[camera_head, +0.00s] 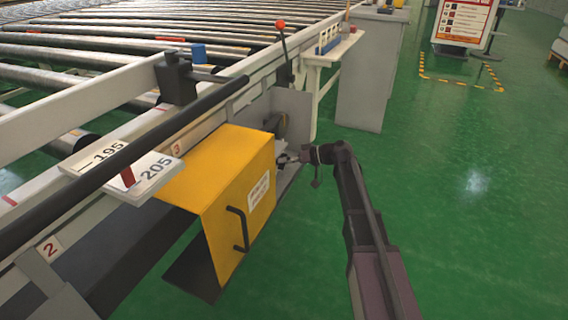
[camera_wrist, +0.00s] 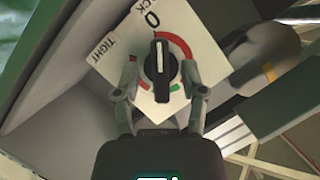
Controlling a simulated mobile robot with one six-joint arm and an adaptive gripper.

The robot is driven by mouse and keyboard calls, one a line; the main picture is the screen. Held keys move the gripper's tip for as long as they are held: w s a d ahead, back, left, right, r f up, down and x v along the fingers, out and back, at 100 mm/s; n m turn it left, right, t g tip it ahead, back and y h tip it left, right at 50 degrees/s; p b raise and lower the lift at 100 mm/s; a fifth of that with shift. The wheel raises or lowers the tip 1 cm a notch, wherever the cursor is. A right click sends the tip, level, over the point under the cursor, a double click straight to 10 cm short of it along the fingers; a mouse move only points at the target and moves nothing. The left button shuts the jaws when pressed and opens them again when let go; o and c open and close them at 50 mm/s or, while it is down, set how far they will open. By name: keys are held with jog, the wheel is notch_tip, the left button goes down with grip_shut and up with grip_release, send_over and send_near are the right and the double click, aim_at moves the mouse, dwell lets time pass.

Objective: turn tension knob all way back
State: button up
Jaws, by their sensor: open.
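The tension knob (camera_wrist: 160,65) is a black knob with a white pointer line on a white dial plate (camera_wrist: 190,28). The plate carries a red arc, a green mark, a "0" and the word "TIGHT"; another word is partly cut off. The pointer line lies roughly upright in the wrist view, toward the "0". My gripper (camera_wrist: 161,97) is open, with one finger on each side of the knob's lower part. I cannot tell whether the fingers touch it. In the head view my gripper (camera_head: 291,159) is beside the yellow cover, and the knob is not clearly visible there.
A yellow cover (camera_head: 225,190) with a black handle (camera_head: 239,229) stands left of my gripper. A red-topped lever (camera_head: 282,50) rises behind it. The roller conveyor (camera_head: 130,45) fills the upper left. A grey cabinet (camera_head: 368,75) stands farther back.

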jog(key=shift+a, duration=0.15)
grip_shut()
jog(key=shift+n+t+h, duration=0.3)
jog(key=shift+n, duration=0.1)
grip_release()
